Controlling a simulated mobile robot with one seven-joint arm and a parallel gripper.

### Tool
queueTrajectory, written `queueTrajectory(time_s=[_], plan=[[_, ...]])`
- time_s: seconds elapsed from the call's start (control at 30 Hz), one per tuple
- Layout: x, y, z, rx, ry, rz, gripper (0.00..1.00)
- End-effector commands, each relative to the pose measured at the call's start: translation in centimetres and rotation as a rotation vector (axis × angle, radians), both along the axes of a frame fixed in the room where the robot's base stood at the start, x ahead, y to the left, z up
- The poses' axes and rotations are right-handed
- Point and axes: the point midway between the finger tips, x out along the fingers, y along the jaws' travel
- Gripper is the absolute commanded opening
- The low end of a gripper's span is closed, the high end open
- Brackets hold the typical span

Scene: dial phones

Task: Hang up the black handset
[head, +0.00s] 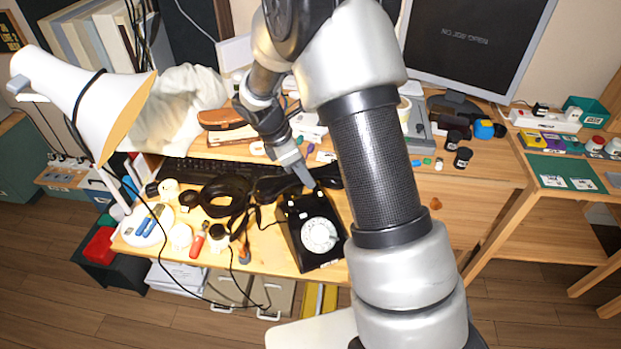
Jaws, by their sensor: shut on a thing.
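The black dial phone (298,248) stands near the front edge of the wooden desk, with a white round dial facing up and toward me. Small pale parts show at its top end. The black handset (272,187) is just beyond that end, apart from the cradle as far as I can see. My gripper (307,182) points down at the handset and is shut on it. My fingers hide part of the handset, and its right end is partly behind my arm. I cannot tell how high it is above the desk.
A coiled black cable (225,195) and a dark keyboard (195,168) lie left of the handset. A white lamp (85,95), red-handled tool (197,243) and small jars crowd the desk's left side. A monitor (475,45) stands at the back right. Bare desk (470,205) shows right of my arm.

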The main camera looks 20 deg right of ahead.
Motion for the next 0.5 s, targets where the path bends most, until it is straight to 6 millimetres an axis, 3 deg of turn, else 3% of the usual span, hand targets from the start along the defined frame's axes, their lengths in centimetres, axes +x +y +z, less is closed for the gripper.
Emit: queueTrajectory(time_s=[0.5], plan=[[0.4, 0.2, -2.5, -0.001, -0.001, 0.066, 0.00]])
